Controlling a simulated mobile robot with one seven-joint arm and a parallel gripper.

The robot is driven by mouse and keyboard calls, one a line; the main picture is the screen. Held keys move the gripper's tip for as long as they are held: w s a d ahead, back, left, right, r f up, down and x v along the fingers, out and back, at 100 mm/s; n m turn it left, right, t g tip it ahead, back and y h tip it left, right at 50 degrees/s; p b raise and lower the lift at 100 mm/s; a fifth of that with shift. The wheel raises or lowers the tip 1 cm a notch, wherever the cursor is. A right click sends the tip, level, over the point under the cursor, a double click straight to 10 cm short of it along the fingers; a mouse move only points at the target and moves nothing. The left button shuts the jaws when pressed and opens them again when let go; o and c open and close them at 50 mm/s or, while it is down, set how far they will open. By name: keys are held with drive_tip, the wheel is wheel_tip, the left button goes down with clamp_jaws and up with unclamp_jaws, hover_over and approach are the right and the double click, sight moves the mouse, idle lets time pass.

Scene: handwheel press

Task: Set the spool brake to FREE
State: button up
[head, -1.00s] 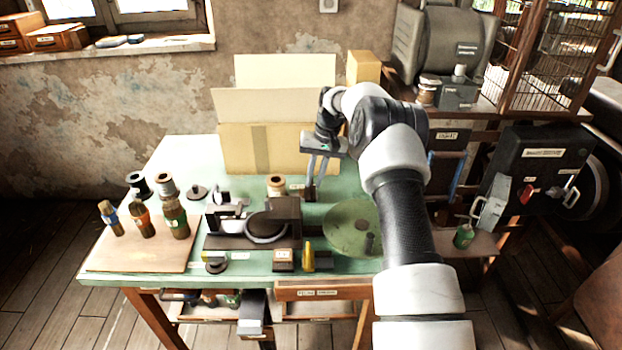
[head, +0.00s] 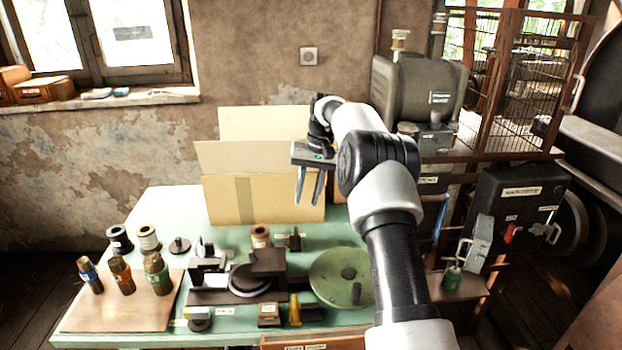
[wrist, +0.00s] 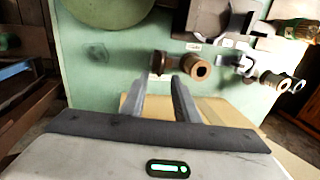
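A small dark fitting with a short upright post (head: 295,239) stands at the back of the green table, just right of a wooden spool (head: 261,236). It may be the spool brake; its marking is too small to read, so I cannot tell its setting. In the wrist view the spool (wrist: 198,68) shows beyond my fingers, with the dark fitting (wrist: 158,62) left of it, partly behind a finger. My gripper (head: 308,201) is above the back of the table, in front of the cardboard box. Its fingers (wrist: 163,78) are apart with nothing seen between them.
The open cardboard box (head: 225,200) stands behind the spool. A green disc (head: 335,272) lies right of centre, and a dark press-like device (head: 225,290) stands left of it. Several bottles stand on a wooden board (head: 130,312) at left. A black panel (head: 515,215) is at right.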

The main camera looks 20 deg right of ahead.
drive_tip(key=r, duration=0.2)
drive_tip(key=d+r, duration=0.1)
drive_tip(key=r, duration=0.2)
drive_tip(key=shift+s+d+r+p, duration=0.1)
drive_tip(key=shift+s+r+p, duration=0.05)
drive_tip(key=shift+r+p, duration=0.15)
drive_tip(key=s+a+r+n+t+h+p, duration=0.1)
drive_tip(key=s+a+r, duration=0.2)
drive_tip(key=s+r, duration=0.55)
drive_tip(key=s+a+r+n+t+h+p, duration=0.1)
drive_tip(key=s+a+r, duration=0.3)
drive_tip(key=s+r, duration=0.4)
drive_tip(key=s+f+t, duration=0.1)
drive_tip(key=s, duration=1.1)
drive_tip(key=s+a+f+t+p, duration=0.1)
drive_tip(key=s+f+t, duration=0.1)
drive_tip(key=s, duration=1.1)
drive_tip(key=shift+s+a+f, duration=0.15)
drive_tip(key=shift+a+f, duration=0.1)
drive_tip(key=shift+f, duration=0.05)
